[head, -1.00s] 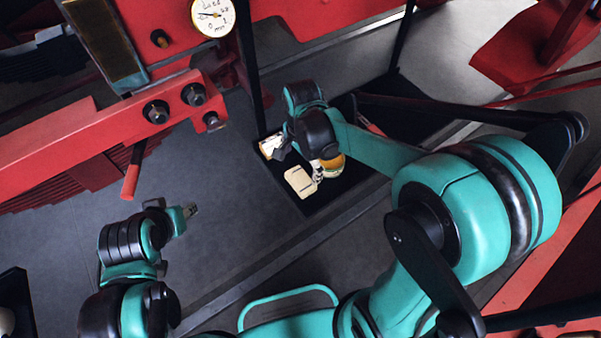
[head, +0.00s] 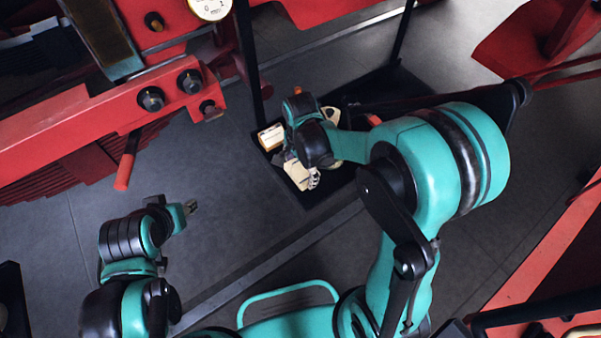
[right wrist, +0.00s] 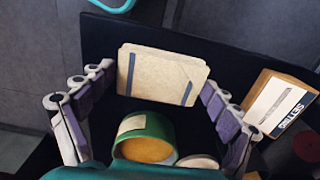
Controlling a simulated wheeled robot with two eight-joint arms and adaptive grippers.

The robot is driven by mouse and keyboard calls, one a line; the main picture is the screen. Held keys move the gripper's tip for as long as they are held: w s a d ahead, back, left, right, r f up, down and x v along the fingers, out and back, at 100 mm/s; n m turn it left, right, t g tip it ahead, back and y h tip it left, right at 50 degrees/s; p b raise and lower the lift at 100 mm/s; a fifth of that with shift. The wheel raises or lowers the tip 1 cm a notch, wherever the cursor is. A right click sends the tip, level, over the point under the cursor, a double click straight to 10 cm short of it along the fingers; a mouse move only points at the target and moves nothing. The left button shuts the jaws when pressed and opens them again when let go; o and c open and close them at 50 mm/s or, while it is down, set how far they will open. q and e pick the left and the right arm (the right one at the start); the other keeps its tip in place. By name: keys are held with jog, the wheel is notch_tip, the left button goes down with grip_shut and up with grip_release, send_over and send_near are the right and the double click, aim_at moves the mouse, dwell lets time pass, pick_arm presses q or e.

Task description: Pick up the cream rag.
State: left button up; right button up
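The cream rag (head: 297,175) is a folded pad in the black tray (head: 309,202), partly hidden by my right gripper in the head view. In the right wrist view the rag (right wrist: 160,76) shows two blue stripes. My right gripper (right wrist: 158,80) is open, with one finger to each side of the rag; I cannot tell whether either touches it. In the head view my right gripper (head: 302,170) is over the rag. My left gripper (head: 190,207) is far to the left, away from the tray, too small to tell if open.
A green tin (right wrist: 148,135) with orange contents stands beside the rag, close to my right gripper. A cardboard box (right wrist: 279,103) with a white label lies right of it. Red machinery (head: 110,115) fills the upper left. Grey floor (head: 220,190) is clear between my arms.

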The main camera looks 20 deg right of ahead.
aim_at(300, 171)
jog(key=c, duration=0.5)
jog(key=shift+r, duration=0.55)
notch_tip(300, 171, up, 3)
jog(key=shift+p, duration=0.9)
jog(key=s+d+r+p, duration=0.1)
jog(key=d+r, duration=0.1)
jog(key=d, duration=0.1)
jog(key=s+d+r+p, duration=0.1)
jog(key=s+d+r, duration=0.1)
jog(key=d, duration=0.2)
jog(key=s+d+r+p, duration=0.1)
jog(key=s+d+r, duration=0.1)
jog(key=d+r, duration=0.1)
jog(key=shift+d, duration=0.3)
